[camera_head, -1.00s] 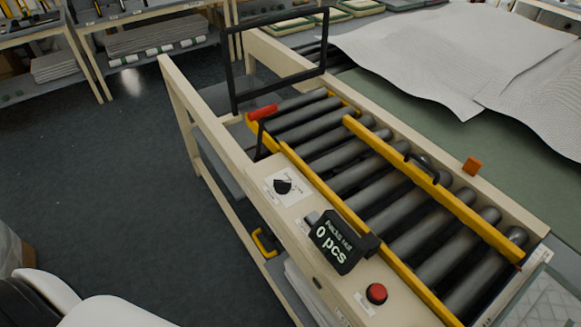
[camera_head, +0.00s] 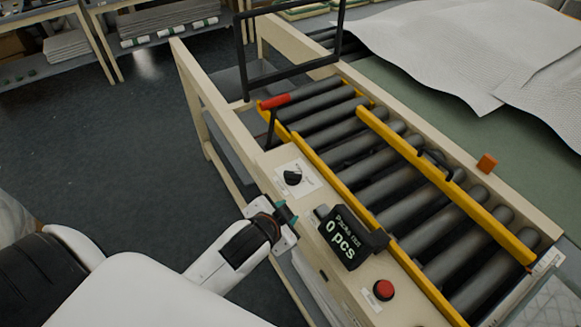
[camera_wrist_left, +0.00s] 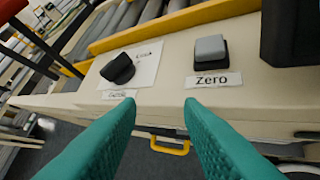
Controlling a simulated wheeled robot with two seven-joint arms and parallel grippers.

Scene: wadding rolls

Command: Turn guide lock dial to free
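The guide lock dial (camera_head: 292,177) is a black knob on a white label plate on the cream side rail of the roller conveyor. In the left wrist view the dial (camera_wrist_left: 117,68) is at the upper left, with its pointer ridge lying aslant. My left gripper (camera_head: 284,212) is beside the rail, just short of the dial on the near side. In the left wrist view its two teal fingers (camera_wrist_left: 160,105) are apart with nothing between them, and the dial lies beyond the left fingertip, not touched. My right gripper is not in view.
A grey button (camera_wrist_left: 210,50) labelled Zero is right of the dial. A black counter display (camera_head: 345,240) reads 0 pcs, and a red button (camera_head: 384,290) is nearer me. A red-handled lever (camera_head: 275,102) stands beyond the dial. Yellow guide rails (camera_head: 440,180) run along the rollers.

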